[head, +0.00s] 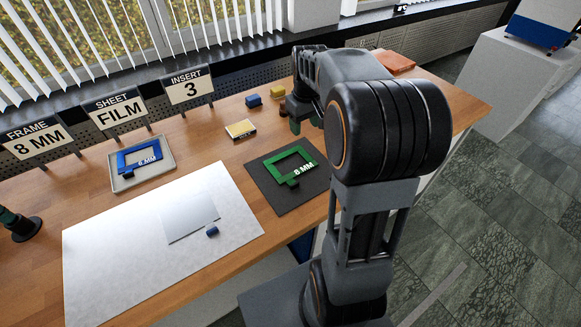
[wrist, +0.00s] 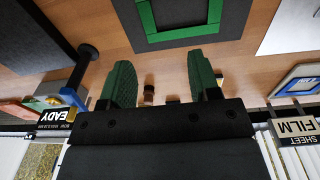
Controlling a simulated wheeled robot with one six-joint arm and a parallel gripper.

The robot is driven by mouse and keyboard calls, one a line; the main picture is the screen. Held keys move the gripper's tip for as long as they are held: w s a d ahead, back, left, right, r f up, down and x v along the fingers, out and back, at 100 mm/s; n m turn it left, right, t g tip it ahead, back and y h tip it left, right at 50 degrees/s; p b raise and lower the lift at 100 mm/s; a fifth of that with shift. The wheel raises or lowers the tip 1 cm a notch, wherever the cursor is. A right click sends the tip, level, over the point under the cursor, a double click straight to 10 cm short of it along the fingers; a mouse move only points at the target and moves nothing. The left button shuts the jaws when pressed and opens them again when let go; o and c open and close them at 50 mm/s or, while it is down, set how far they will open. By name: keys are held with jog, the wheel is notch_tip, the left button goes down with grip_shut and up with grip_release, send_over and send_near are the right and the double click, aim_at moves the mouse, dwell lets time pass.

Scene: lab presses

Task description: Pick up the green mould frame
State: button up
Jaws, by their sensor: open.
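The green mould frame (head: 282,157), marked 8 MM, lies flat on a dark square mat (head: 281,204) in the head view. In the wrist view its near bar (wrist: 182,33) shows at the top, beyond the fingertips. My gripper (head: 294,122) is behind the mat in the head view, partly hidden by my arm. In the wrist view my gripper (wrist: 159,72) has its two green-padded fingers wide apart with nothing between them. It is apart from the frame.
A blue frame (head: 138,158) marked 6 MM lies in a grey tray (head: 124,184) at left. Signs read FRAME 8 MM, SHEET FILM, INSERT 3.

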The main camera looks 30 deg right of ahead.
jog(key=w+d+f, duration=0.2)
jog(key=d+f, duration=0.1)
send_over(307, 157)
jog(key=shift+g, duration=0.3)
jog(key=f, duration=0.6)
jog(key=shift+s+d+f, duration=0.15)
jog(key=shift+s+f, duration=0.05)
jog(key=shift+f, duration=0.05)
jog(key=shift+w+f, duration=0.2)
jog(key=shift+f, duration=2.85)
jog(key=shift+f, duration=0.1)
jog(key=shift+c, duration=0.2)
grip_shut()
